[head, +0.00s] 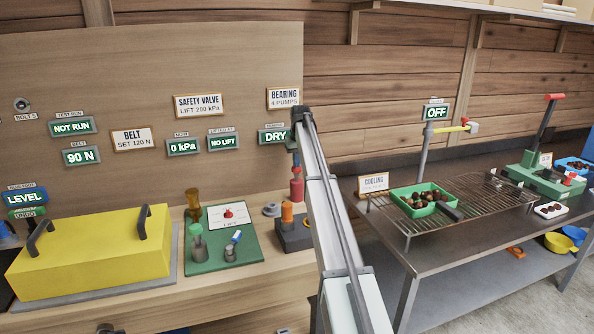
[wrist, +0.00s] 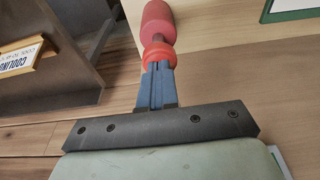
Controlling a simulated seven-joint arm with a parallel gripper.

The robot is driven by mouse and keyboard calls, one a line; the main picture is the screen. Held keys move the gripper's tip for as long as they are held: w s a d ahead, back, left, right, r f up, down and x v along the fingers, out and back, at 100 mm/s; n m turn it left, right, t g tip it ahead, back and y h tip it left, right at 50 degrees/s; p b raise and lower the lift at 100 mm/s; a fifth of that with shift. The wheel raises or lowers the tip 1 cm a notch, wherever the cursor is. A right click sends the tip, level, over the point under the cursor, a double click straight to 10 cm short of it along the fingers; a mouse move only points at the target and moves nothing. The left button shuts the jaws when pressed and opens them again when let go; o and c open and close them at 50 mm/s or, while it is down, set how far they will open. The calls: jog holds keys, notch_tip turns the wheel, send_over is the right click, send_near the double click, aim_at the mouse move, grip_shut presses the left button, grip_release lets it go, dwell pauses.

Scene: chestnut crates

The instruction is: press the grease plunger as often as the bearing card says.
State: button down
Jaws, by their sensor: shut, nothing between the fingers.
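The bearing card (head: 284,98) on the back board reads "BEARING 4 PUMPS". The display below it (head: 275,136) reads "DRY". The grease plunger is a red upright cylinder (head: 297,187) beside my arm; in the wrist view it shows as a dull red cylinder (wrist: 157,20) with a brighter orange-red cap (wrist: 158,55). My gripper (wrist: 158,68) is shut and empty, its blue fingertips right at the cap. I cannot tell whether they touch it or whether the cap is pushed in. In the head view my arm largely hides the gripper.
An orange-topped dark block (head: 294,236) and a green board (head: 220,255) with a red knob and small tools stand left of the plunger. A yellow cover (head: 92,252) is farther left. A metal table (head: 440,245) with a cooling rack is at right.

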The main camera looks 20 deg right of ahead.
jog(key=shift+r, duration=2.2)
